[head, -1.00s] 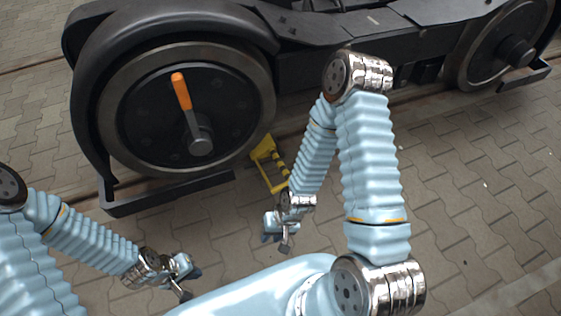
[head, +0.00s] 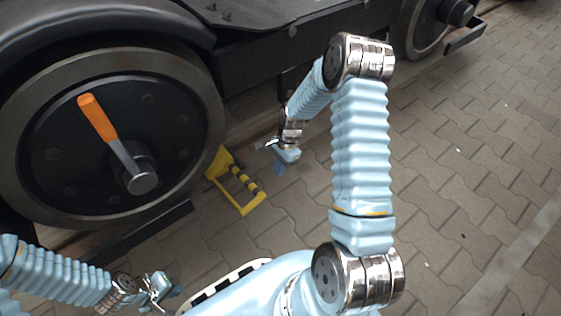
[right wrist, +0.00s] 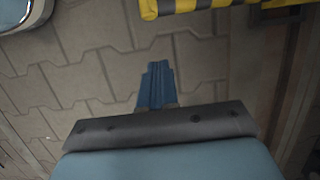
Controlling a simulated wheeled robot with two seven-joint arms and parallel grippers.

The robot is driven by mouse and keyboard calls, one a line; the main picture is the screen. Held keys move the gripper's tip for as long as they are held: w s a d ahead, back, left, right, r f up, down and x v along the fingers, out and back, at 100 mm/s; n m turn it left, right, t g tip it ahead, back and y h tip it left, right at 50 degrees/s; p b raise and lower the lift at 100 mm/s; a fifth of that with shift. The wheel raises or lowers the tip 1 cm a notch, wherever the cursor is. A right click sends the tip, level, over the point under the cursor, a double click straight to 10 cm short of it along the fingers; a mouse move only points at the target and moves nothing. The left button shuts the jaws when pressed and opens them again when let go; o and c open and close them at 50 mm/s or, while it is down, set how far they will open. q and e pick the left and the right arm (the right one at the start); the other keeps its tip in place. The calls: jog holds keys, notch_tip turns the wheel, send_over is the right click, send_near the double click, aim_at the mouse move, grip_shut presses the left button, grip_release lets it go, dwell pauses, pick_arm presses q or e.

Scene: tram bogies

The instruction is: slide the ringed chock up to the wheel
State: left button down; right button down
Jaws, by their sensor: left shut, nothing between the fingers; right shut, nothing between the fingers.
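The chock (head: 222,163) is a yellow wedge with a yellow frame and a black-and-yellow striped bar. It lies on the paving at the lower right of the large dark wheel (head: 75,165) in the head view. Its wedge end faces the wheel; I cannot tell whether they touch. My right gripper (head: 279,166) is shut and empty, to the right of the chock and apart from it. In the right wrist view its blue fingers (right wrist: 157,85) are together over bare paving, with the striped bar (right wrist: 200,5) at the top edge. My left gripper (head: 166,294) is shut and empty at the lower left.
An orange-handled lever (head: 98,120) sticks out from the wheel hub. A dark bar (head: 135,235) runs low in front of the wheel. The bogie frame (head: 265,60) hangs above and behind the chock. Bare paving (head: 465,180) lies open to the right.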

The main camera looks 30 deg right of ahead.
aim_at(250, 203)
jog(key=a+f+b, duration=0.1)
jog(key=a+f, duration=0.3)
jog(key=shift+s+a+f, duration=0.2)
jog(key=shift+a+f, duration=0.15)
jog(key=shift+a, duration=0.05)
jog(key=a, duration=0.8)
jog(key=shift+s, duration=0.35)
jog(key=shift+d, duration=0.1)
